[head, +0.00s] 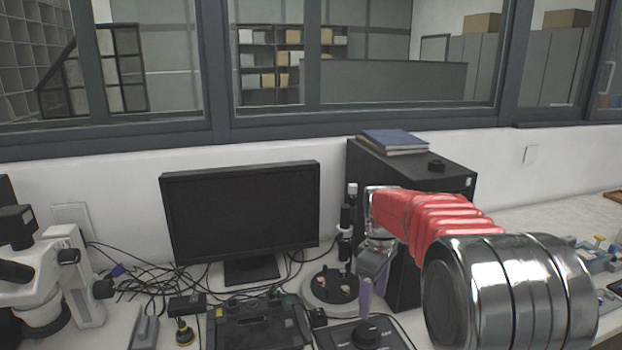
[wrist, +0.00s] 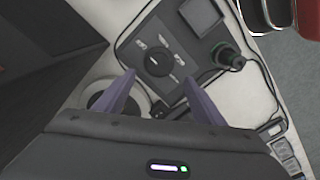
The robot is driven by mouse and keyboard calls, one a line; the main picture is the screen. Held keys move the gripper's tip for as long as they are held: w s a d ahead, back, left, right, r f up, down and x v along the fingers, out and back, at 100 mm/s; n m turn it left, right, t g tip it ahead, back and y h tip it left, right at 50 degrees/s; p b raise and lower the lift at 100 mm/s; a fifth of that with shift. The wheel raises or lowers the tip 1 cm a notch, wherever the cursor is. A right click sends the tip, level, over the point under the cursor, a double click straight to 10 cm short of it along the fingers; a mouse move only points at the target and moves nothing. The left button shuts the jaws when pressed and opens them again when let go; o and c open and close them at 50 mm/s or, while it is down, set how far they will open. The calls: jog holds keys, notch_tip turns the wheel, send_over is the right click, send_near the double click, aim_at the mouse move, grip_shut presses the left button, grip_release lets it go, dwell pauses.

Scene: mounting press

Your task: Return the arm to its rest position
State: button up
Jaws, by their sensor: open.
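My arm, with a red ribbed sleeve and polished metal joints, reaches out over the bench in the head view. My gripper (wrist: 159,78) shows two purple fingers standing apart in the wrist view, with nothing between them but the view of the bench. In the head view one purple finger of it (head: 365,298) points down. Below it is a dark control box with a round black knob (head: 367,331); the box also shows in the wrist view (wrist: 152,42). I cannot tell the exact height of the fingertips above the box.
A black monitor (head: 240,215) stands at the back, with cables beside it. A black cabinet (head: 455,172) with books (head: 394,140) on top stands close behind my arm. A round-based stand (head: 330,287) is left of the gripper. A microscope (head: 50,275) is at far left.

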jog(key=s+r+m+t, duration=0.2)
jog(key=s+m, duration=0.3)
jog(key=s, duration=1)
jog(key=s+r+m+t, duration=0.3)
jog(key=s+r+m, duration=0.2)
jog(key=s, duration=1.1)
jog(key=shift+s+m+t, duration=0.2)
jog(key=shift+m+t, duration=0.1)
jog(key=shift+m, duration=0.1)
